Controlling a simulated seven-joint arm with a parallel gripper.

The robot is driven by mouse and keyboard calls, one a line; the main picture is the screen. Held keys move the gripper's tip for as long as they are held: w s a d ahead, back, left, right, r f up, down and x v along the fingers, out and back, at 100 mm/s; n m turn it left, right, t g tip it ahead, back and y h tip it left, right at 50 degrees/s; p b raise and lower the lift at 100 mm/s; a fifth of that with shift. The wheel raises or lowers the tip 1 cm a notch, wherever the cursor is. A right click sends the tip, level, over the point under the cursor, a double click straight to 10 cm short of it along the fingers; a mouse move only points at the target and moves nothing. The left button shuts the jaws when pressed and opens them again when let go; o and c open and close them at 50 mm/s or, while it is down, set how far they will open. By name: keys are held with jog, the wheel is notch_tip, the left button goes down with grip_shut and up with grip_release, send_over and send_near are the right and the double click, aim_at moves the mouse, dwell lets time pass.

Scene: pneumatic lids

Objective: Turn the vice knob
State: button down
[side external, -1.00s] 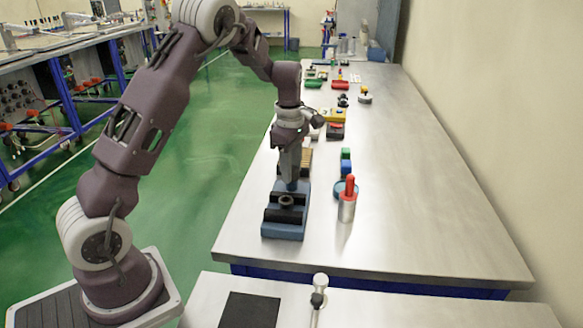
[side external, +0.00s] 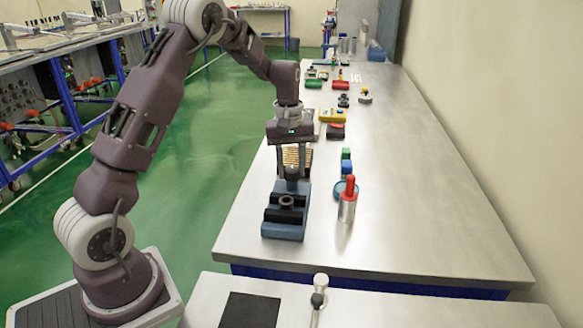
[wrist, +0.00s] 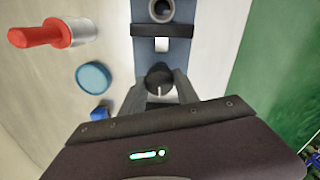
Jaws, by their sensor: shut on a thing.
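The blue vice (side external: 272,231) with black jaws stands near the left edge of the metal bench, with a round grey part (side external: 286,201) between its jaws. Its dark round knob (wrist: 160,78), with a pale line on top, is at the vice's far end in the side view. My gripper (side external: 292,179) points straight down there, and its two fingers are shut on the knob, one on each side. The fingers partly hide the knob in the side view.
A red-handled metal cylinder (side external: 348,203), a round blue lid (side external: 341,187) and blue and green blocks (side external: 346,161) stand right of the vice. A ribbed tan item (side external: 296,157) is behind my gripper. The bench's right side is clear.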

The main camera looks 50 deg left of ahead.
jog(key=m, duration=0.5)
jog(key=shift+m, duration=0.3)
jog(key=m, duration=0.4)
jog(key=shift+w+r+m, duration=0.1)
jog(key=shift+m, duration=0.2)
jog(key=m, duration=0.9)
jog(key=shift+g, duration=0.3)
jog(key=shift+m, duration=0.4)
jog(key=c, duration=0.9)
grip_release()
